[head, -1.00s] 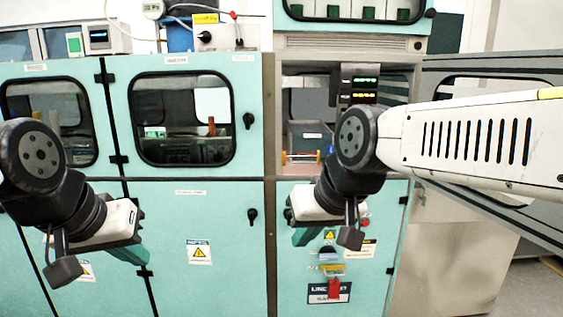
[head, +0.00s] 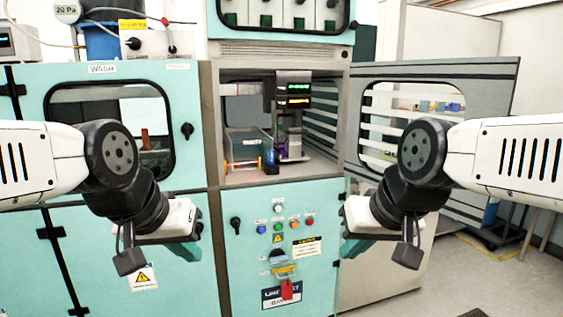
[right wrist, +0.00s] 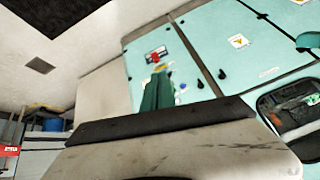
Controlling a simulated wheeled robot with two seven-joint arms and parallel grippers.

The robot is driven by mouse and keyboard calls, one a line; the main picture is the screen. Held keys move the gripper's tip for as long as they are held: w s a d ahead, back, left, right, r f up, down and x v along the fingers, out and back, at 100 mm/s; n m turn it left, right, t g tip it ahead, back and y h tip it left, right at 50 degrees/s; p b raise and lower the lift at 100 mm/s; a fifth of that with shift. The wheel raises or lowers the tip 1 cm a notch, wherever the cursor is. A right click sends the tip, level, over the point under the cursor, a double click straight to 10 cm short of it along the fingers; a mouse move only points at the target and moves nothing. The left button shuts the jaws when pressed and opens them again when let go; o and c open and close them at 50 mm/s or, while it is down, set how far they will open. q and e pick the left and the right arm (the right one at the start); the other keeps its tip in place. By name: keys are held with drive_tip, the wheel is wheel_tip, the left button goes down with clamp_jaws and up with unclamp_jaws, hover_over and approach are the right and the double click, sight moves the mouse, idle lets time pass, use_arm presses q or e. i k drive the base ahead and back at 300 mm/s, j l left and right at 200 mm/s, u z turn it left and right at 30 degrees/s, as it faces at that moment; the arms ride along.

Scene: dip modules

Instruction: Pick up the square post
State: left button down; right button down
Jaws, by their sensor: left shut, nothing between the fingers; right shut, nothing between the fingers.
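I cannot tell for certain which thing is the square post. A brown upright block (head: 146,140) shows behind the left door's window. My left gripper (head: 188,254) is shut and empty in front of the teal cabinet, lower left of the chamber. My right gripper (head: 354,250) is shut and empty, lower right of the chamber; its green fingers also show in the right wrist view (right wrist: 157,92).
The chamber door (head: 495,100) stands swung open to the right, behind my right arm. Free floor (head: 500,265) lies at the right.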

sight(271, 152)
drive_tip(key=i+u, duration=0.45)
drive_tip(key=i+l+u, duration=0.15)
drive_tip(key=i+u, duration=0.35)
